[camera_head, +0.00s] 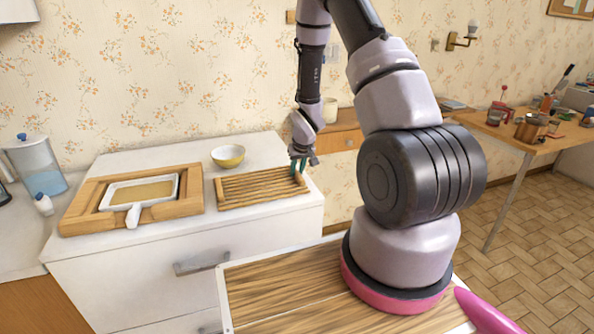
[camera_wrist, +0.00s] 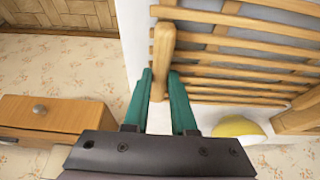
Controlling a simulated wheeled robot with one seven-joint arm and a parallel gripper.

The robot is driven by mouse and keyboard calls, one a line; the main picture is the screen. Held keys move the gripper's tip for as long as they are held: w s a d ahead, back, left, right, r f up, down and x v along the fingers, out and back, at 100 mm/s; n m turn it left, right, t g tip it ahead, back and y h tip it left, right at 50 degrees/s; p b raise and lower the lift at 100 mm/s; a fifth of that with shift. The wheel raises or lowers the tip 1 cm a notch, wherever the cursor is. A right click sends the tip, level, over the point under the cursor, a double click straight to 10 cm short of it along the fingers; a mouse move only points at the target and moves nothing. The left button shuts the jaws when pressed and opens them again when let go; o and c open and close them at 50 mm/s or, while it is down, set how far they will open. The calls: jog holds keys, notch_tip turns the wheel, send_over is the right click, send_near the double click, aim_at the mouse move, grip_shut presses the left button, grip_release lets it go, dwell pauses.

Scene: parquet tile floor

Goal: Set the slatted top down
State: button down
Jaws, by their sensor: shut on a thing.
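The slatted top (camera_head: 258,188) is a light wooden rack of parallel slats with thicker end bars. In the head view it lies flat on, or just above, the white cabinet top; a small gap cannot be ruled out. My gripper (camera_head: 299,166) is at its right end. In the wrist view the slatted top (camera_wrist: 245,48) fills the upper right, and my gripper's (camera_wrist: 163,88) green fingers are on both sides of its end bar, shut on it.
A wooden board (camera_head: 82,207) with a white-handled rectangular dish (camera_head: 143,192) stands left of the slatted top. A yellow and white bowl (camera_head: 228,156) is behind it, and also shows in the wrist view (camera_wrist: 238,128). A water pitcher (camera_head: 36,165) and small white bottle (camera_head: 44,204) are far left. Bare cabinet top lies in front.

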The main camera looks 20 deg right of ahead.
jog(key=c, duration=0.7)
grip_release()
jog(key=shift+c, duration=0.2)
jog(key=s+r+m, duration=0.1)
jog(key=s+r, duration=0.3)
jog(key=r, duration=0.6)
jog(key=s+r+m+t, duration=0.1)
jog(key=s+r, duration=0.3)
jog(key=r, duration=0.7)
jog(key=s+r, duration=0.4)
jog(key=r, duration=0.6)
jog(key=s+a+r+m+y, duration=0.1)
jog(key=s+a+r, duration=0.1)
jog(key=s+r, duration=0.4)
jog(key=s+a+r+m+t+y, duration=0.1)
jog(key=s+a+r, duration=0.2)
jog(key=s+r, duration=0.3)
jog(key=s, duration=0.4)
jog(key=shift+s+a, duration=0.2)
jog(key=shift+a, duration=0.1)
jog(key=shift+t, duration=0.3)
